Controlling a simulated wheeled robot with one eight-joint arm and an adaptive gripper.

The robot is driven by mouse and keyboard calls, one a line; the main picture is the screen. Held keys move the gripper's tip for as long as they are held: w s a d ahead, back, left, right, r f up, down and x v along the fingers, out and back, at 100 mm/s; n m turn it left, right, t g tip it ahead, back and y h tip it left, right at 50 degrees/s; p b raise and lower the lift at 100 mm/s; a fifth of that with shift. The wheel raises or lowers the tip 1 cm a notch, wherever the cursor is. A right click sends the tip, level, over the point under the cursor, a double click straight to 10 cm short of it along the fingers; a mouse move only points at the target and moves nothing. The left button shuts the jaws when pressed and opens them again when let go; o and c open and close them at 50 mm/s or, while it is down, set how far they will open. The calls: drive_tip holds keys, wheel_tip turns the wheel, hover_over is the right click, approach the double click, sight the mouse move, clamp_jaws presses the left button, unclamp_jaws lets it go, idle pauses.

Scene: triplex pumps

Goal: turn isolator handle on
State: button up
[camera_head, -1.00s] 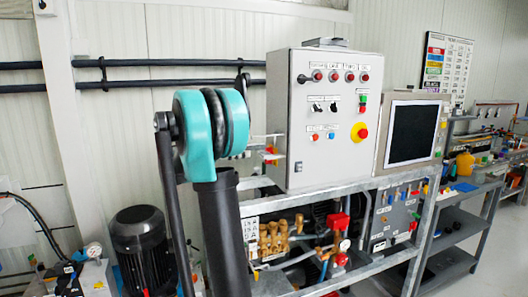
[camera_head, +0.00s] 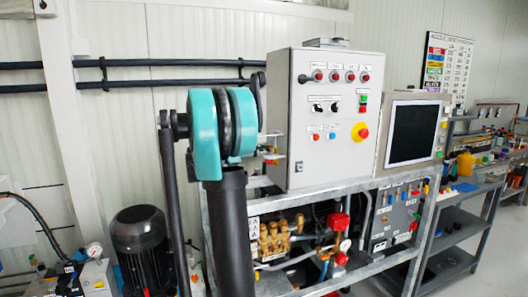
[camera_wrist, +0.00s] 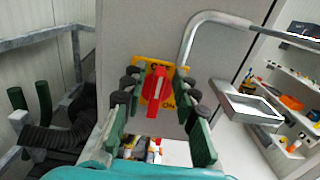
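The isolator handle (camera_wrist: 157,92) is red and sits on a yellow plate (camera_wrist: 140,65) on a grey cabinet side in the wrist view. It stands nearly upright there, tilted a little, its top to the right. My gripper (camera_wrist: 157,84) is open, with green-padded, dark-tipped fingers to the left and right of the handle. A gap shows on both sides; I cannot tell how deep the fingers reach. In the head view a small red spot, perhaps the handle, shows at the left side of the grey control cabinet (camera_head: 338,160), with my arm hiding much around it.
A bent metal bar (camera_wrist: 190,35) runs close to the right of the plate in the wrist view. A metal frame (camera_head: 330,187) carries the cabinet, with brass pump fittings (camera_head: 275,238) below. A black motor (camera_head: 142,240) stands at lower left.

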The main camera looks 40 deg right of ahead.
clamp_jaws()
drive_tip(key=shift+m, duration=0.3)
drive_tip(key=m, duration=0.2)
drive_tip(key=s+m, duration=0.1)
drive_tip(key=m, duration=0.5)
drive_tip(key=shift+s+a+f, duration=0.2)
drive_tip(key=shift+s+f, duration=0.15)
drive_tip(key=shift+s+a+f+m, duration=0.1)
drive_tip(key=shift+f+m, duration=0.2)
drive_tip(key=shift+m, duration=1.3)
drive_tip(key=shift+s+d+f+m, duration=0.15)
drive_tip(key=shift+f+m, duration=0.2)
drive_tip(key=shift+m, duration=1.25)
drive_tip(key=shift+s+a+f+m, duration=0.15)
drive_tip(key=shift+f+m, duration=0.15)
drive_tip(key=shift+m, duration=1.3)
